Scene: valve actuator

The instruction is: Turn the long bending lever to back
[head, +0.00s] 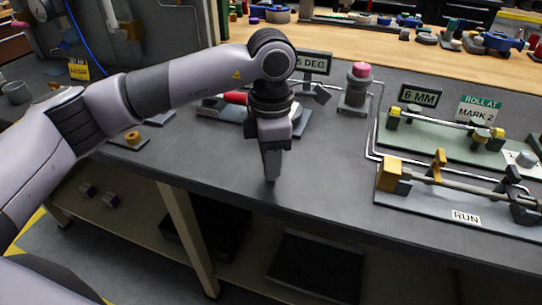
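My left arm comes in from the left, and its gripper (270,175) points down over the front part of the dark bench top. The fingers are seen edge-on, so I cannot tell whether they are open or shut. Nothing shows held between them. Behind the gripper, a fixture with a red grip (235,97) sits by a sign ending in "5 DEG" (313,63). This looks like the bending lever, but my wrist hides much of it, so its full length and direction are unclear. My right gripper is not in view.
A post with a pink-red knob (361,70) stands behind to the right. Fixtures marked "6 MM" (419,97) and "RUN" (466,217) fill the right side. Bare bench top lies right of the gripper. A wooden bench (350,40) with parts is behind.

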